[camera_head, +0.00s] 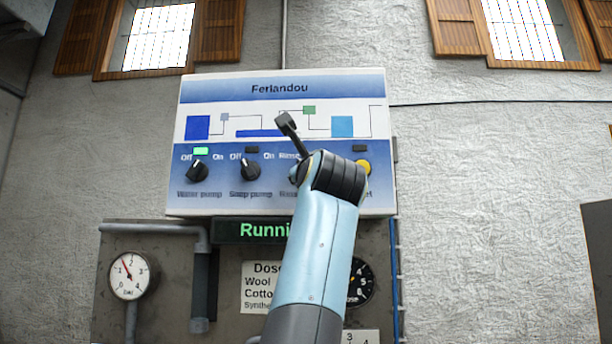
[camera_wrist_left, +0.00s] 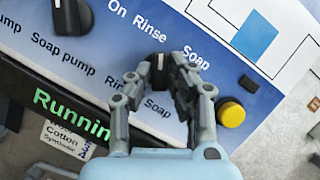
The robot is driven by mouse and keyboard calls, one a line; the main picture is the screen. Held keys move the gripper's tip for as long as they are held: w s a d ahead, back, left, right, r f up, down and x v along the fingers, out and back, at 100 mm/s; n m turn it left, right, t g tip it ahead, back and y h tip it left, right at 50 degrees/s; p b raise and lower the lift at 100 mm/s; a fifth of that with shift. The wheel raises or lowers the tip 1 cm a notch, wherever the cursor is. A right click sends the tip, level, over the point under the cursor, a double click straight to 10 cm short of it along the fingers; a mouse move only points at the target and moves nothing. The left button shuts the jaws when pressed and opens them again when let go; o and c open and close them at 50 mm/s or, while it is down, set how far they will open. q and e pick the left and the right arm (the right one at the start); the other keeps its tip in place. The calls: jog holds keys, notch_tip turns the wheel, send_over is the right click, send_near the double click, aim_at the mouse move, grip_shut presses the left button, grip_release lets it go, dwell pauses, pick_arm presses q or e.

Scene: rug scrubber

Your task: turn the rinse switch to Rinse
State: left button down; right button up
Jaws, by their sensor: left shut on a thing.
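The rinse switch (camera_wrist_left: 158,68), a black knob with a white mark, sits on the blue panel below the words Rinse and Soap in the left wrist view. The mark points roughly up in that picture; its exact setting is hard to tell. My left gripper (camera_wrist_left: 165,68) is shut on the knob, with its fingers at either side. In the head view my left arm hides the switch and its own fingers. My right gripper is in neither view.
The soap pump switch (camera_head: 250,170) and water pump switch (camera_head: 197,172) are to the left. A yellow button (camera_wrist_left: 231,112) is close on the right of my fingers. A green lamp (camera_head: 201,151) is lit above the water pump switch. A display (camera_head: 262,230) reads Running.

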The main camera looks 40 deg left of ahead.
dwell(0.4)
pick_arm(q)
jog(key=c, duration=1.2)
grip_release()
jog(key=shift+c, duration=0.2)
jog(key=shift+r, duration=0.1)
notch_tip(320, 180, up, 10)
jog(key=shift+f, duration=0.1)
